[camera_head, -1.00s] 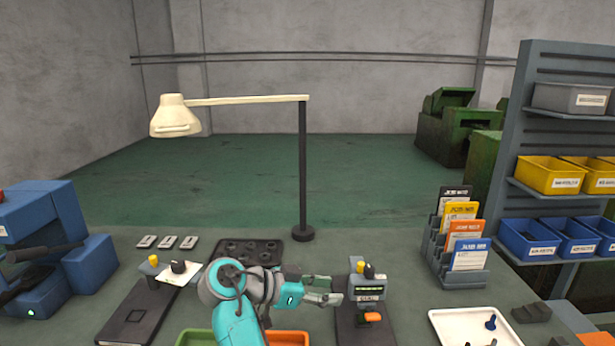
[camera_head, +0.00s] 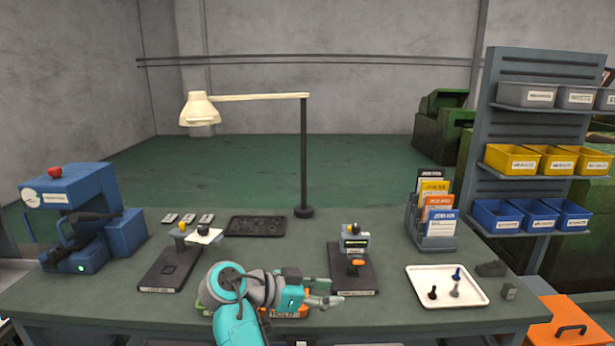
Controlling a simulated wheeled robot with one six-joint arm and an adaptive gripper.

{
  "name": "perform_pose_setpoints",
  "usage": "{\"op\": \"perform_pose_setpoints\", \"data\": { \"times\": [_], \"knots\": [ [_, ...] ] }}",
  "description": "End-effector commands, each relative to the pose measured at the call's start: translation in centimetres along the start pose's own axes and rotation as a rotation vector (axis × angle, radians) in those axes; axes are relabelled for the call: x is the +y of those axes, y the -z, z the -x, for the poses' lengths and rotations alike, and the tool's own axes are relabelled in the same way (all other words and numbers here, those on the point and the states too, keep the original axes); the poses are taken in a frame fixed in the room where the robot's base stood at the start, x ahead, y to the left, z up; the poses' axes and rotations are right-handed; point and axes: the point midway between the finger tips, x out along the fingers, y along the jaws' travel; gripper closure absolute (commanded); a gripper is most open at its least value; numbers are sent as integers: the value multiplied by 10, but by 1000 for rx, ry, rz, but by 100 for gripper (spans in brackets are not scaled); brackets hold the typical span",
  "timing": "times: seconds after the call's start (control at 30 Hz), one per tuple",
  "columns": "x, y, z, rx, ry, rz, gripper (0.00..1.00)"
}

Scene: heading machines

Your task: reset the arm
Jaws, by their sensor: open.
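My gripper (camera_head: 325,301) is at the end of my teal and grey arm, low in the middle of the view. It points to the right over the front part of the grey-green table (camera_head: 385,312). Its fingers are open, and I see nothing between them. My arm partly hides an orange and green tray (camera_head: 275,313) below it.
A device on a dark base (camera_head: 352,280) stands right of my gripper. A white tray (camera_head: 425,274) with several small parts lies further right. A dark plate fixture (camera_head: 165,270) and a blue machine (camera_head: 75,205) stand left. A lamp (camera_head: 304,160) rises at the back.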

Motion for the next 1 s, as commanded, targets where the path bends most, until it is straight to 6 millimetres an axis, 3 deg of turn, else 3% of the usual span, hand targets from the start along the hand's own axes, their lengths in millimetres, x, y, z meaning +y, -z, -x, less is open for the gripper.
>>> {"op": "perform_pose_setpoints", "data": {
  "times": [0.33,0.57,0.77,1.0],
  "knots": [
    [5,-31,-31,5,56,85,53],
    [13,-65,-62,9,122,178,53],
    [32,-114,-103,6,219,301,53],
    [77,-188,-152,-7,384,468,53]
  ]
}}
